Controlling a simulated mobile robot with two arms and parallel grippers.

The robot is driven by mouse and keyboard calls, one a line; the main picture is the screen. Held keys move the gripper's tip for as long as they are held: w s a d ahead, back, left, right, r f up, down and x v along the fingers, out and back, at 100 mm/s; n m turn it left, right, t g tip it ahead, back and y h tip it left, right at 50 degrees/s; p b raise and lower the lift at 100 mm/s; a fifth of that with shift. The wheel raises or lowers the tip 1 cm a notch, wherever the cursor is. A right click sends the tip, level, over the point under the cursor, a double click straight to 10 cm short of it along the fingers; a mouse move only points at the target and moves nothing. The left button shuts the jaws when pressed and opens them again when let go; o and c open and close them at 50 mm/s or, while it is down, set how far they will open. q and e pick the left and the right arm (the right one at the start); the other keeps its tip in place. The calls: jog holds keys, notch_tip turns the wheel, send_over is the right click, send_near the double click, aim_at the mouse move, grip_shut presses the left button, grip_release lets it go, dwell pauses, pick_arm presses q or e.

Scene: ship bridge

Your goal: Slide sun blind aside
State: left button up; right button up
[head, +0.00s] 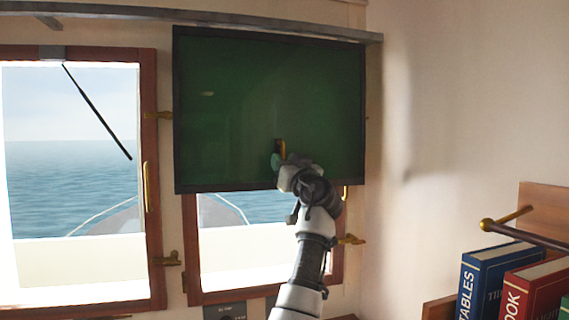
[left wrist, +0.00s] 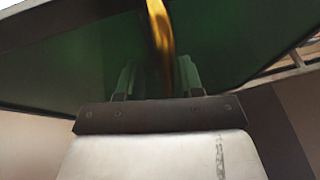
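The sun blind (head: 260,90) is a dark green panel in a black frame, hanging under a grey rail (head: 120,13). It covers the upper part of the right window in the head view. A brass handle (head: 281,147) stands on its lower middle. My left gripper (head: 278,162) is at this handle. In the left wrist view the handle (left wrist: 162,35) runs between the two fingers (left wrist: 158,78), with a visible gap on its left side, so the gripper looks open around it. Whether the right finger touches the handle is unclear. My right gripper is not in view.
The left window (head: 70,180) is uncovered and shows sea. Brass latches (head: 148,187) sit on the wooden window frames. The wall right of the blind (head: 440,110) is bare. A wooden shelf with a brass rail (head: 507,218) and books (head: 490,275) stands at lower right.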

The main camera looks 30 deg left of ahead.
pick_arm(q)
jog(key=shift+s, duration=0.1)
jog(key=b+v, duration=0.4)
jog(key=v, duration=0.6)
jog(key=shift+s+d+f, duration=0.15)
jog(key=shift+d+f, duration=0.05)
jog(key=shift+d, duration=0.15)
